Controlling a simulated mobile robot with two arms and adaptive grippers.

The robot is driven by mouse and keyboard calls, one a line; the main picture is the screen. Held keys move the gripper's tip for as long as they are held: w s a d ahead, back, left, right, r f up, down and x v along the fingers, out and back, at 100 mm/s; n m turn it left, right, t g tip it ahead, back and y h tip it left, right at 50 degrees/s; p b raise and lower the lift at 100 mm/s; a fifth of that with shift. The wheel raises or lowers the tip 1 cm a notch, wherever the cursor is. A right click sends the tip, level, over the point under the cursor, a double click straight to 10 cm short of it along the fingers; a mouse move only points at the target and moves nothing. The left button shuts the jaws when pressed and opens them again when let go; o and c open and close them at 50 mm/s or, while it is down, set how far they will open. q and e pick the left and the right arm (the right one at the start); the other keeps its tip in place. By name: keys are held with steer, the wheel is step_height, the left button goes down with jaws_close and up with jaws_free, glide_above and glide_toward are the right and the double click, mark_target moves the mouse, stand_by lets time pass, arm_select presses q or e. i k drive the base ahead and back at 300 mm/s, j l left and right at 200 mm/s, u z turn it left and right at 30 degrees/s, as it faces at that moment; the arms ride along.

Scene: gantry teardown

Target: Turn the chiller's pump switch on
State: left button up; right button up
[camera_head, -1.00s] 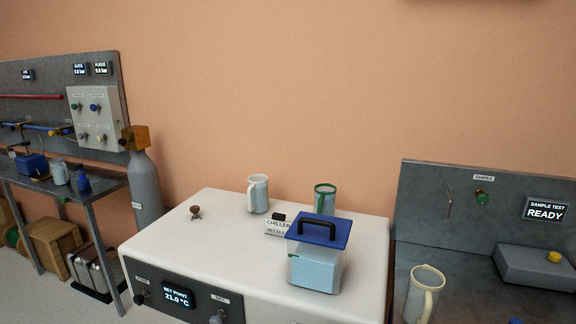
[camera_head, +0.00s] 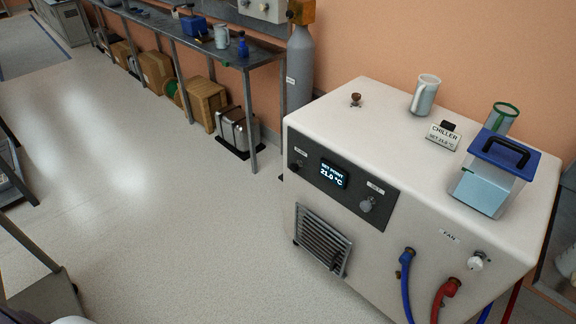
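The chiller (camera_head: 400,122) is a white box at the right, with a dark control panel (camera_head: 329,195) on its front. The panel's display (camera_head: 334,174) reads SET POINT 21.0 °C. A small dark switch (camera_head: 297,164) sits at the panel's left end under a small label too blurred to read surely; its position cannot be told. A grey knob (camera_head: 368,204) under a SET label is at the panel's right end. A pale knob (camera_head: 477,261) by a FAN label is lower right. Neither gripper is in view.
Open floor (camera_head: 160,210) lies left; a workbench (camera_head: 259,52) stands behind.

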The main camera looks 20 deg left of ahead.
mark_target(294, 167)
steer(key=j+u, duration=0.1)
steer(key=j, duration=0.15)
steer(key=z, duration=1.3)
steer(key=u, duration=1.6)
steer(key=i+j+z, duration=0.15)
steer(key=i+j, duration=0.15)
steer(key=i+j+z, duration=0.35)
steer(key=i+j, duration=0.2)
steer(key=j, duration=0.15)
steer(key=i+j+z, duration=0.15)
steer(key=j, duration=0.25)
steer(key=i+j+z, duration=0.2)
steer(key=j, duration=0.25)
steer(key=i, duration=0.1)
